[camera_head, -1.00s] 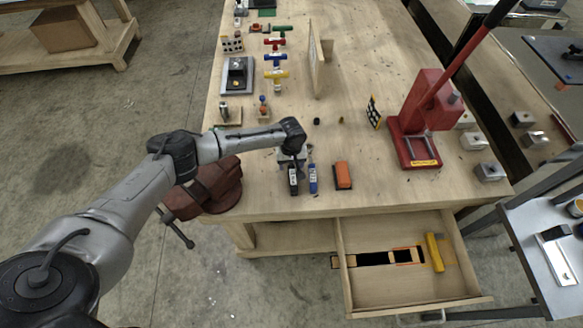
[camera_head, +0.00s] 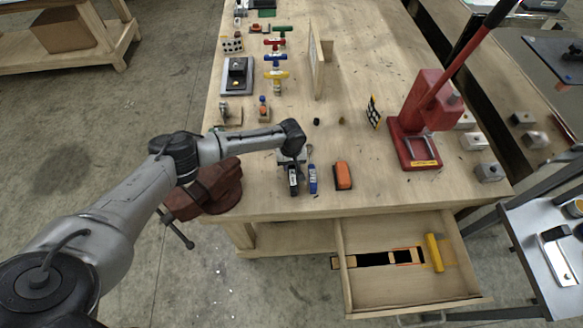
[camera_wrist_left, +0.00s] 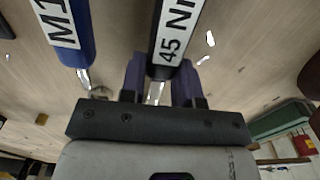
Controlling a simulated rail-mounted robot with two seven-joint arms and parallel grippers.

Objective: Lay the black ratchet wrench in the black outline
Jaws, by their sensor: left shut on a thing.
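The black ratchet wrench (camera_head: 293,180) lies on the bench top near its front edge, its white label reading "45 N" in the left wrist view (camera_wrist_left: 172,40). My left gripper (camera_head: 291,160) is at the far end of the wrench. Its purple fingers (camera_wrist_left: 160,82) are shut on the wrench, one on each side. The wrench's metal end is partly hidden by the gripper body. The black outline (camera_head: 376,258) is a dark long shape on the floor of the open drawer, to the right and below. My right gripper is not in view.
A blue tool (camera_head: 312,178) lies close beside the wrench and shows in the left wrist view (camera_wrist_left: 70,35). An orange block-like tool (camera_head: 343,175) is further right. The open drawer (camera_head: 410,298) also holds a yellow tool (camera_head: 435,252). A red vise (camera_head: 210,187) sits left; a red press (camera_head: 418,130) stands right.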

